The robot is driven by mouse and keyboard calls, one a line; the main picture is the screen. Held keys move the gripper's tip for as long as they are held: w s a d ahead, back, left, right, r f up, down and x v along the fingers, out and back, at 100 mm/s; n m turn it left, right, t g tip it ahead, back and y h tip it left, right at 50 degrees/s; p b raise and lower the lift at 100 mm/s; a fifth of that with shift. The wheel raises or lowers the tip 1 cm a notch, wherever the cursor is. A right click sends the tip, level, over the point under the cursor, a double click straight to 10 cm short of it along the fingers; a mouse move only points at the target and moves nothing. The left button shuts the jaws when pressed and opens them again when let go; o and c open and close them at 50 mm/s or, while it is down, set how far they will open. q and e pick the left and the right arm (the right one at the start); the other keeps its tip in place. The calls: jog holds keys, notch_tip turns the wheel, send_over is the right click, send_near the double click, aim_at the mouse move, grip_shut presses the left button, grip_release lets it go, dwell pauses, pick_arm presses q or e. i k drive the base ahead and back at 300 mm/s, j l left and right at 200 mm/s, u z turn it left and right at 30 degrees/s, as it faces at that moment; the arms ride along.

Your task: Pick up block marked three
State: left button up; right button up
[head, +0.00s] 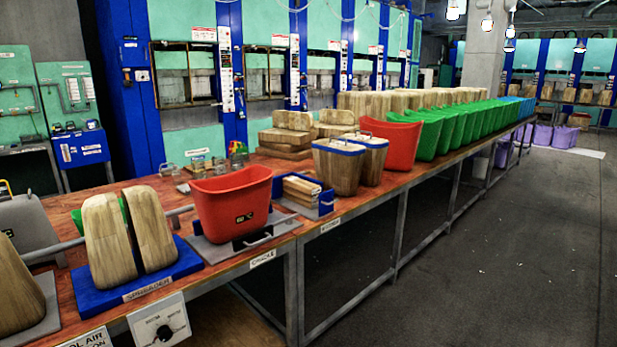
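No block with a readable mark "three" shows; any marks on the blocks are too small to read or hidden. A split wooden block (102,240) stands upright on a blue base (92,297) labelled SPREADER at the left. Part of another wooden block (14,290) shows at the left edge. Two blue-rimmed wooden blocks (336,170) stand mid-table. Flat wooden pieces (286,137) are stacked behind them. More wooden blocks (372,104) stand in a row farther back. Neither of my grippers is in view.
A long wooden table (240,259) runs to the back right. A red bucket (232,205) sits on a grey cradle. A blue tray (326,203) holds wooden slats. Another red bucket (391,144) and several green ones (430,137) follow. The floor (480,260) at right is clear.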

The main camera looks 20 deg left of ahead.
aim_at(338, 164)
jog(key=i+l+z, duration=0.25)
jog(key=i, duration=0.2)
jog(key=i+z, duration=0.25)
jog(key=i, duration=0.25)
jog(key=i+l, duration=0.1)
jog(key=i, duration=0.6)
jog(key=i+l, duration=0.1)
jog(key=i, duration=0.6)
jog(key=i+u, duration=0.4)
jog(key=i+l+u, duration=0.2)
jog(key=u, duration=0.25)
jog(key=i+l+u, duration=0.25)
jog(key=u, duration=0.15)
jog(key=i+l+u, duration=0.2)
jog(key=u, duration=0.2)
jog(key=i+l+u, duration=0.15)
jog(key=l+u, duration=0.25)
